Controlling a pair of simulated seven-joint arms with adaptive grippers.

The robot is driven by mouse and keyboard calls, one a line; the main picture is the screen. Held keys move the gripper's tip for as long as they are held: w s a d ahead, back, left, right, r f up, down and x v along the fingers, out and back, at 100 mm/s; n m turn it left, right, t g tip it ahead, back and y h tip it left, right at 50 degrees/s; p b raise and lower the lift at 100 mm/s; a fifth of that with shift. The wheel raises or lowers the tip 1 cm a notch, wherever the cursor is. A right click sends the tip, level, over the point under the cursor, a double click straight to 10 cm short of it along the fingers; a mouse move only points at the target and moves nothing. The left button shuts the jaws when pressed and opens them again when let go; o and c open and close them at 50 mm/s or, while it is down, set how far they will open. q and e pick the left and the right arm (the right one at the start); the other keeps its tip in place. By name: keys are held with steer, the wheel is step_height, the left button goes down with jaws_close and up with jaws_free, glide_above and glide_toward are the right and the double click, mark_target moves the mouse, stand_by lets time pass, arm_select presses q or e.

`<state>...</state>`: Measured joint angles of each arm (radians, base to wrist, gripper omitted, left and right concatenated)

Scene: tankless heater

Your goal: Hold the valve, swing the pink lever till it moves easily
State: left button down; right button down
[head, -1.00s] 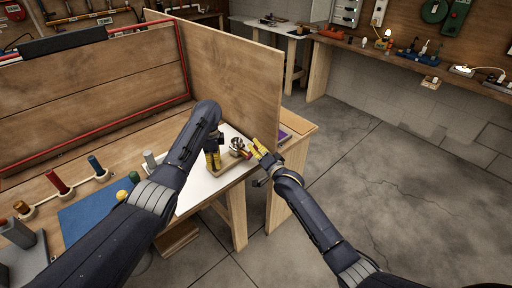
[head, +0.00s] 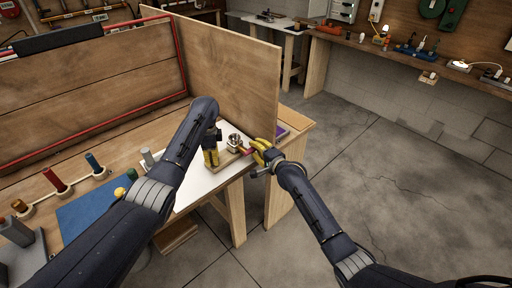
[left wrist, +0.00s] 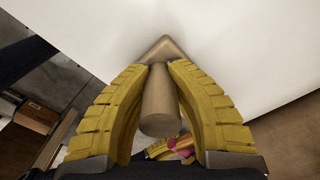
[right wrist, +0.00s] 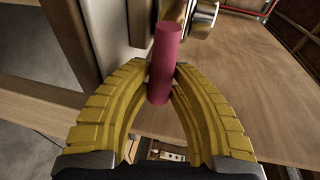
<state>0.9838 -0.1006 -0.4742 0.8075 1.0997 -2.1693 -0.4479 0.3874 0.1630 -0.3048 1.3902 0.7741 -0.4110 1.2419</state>
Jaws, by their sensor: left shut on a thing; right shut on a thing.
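In the left wrist view my left gripper (left wrist: 160,92) is shut on a tan round post (left wrist: 160,108), with a finger on each side. The pink lever (right wrist: 164,65) shows as a smooth rod in the right wrist view, beside the metal valve body (right wrist: 203,18). My right gripper (right wrist: 160,85) is shut on the lever. Most of the lever is hidden in the head view.
A wooden panel (head: 225,70) stands right behind the valve. A blue mat (head: 90,215) and several coloured pegs lie to the left on the bench. The floor (head: 390,190) right of the bench is clear.

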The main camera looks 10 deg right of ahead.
steer(key=shift+f, duration=0.15)
steer(key=c, duration=1.1)
jaws_free()
steer(key=shift+c, duration=0.2)
steer(key=shift+s, duration=0.1)
steer(key=v, duration=1.2)
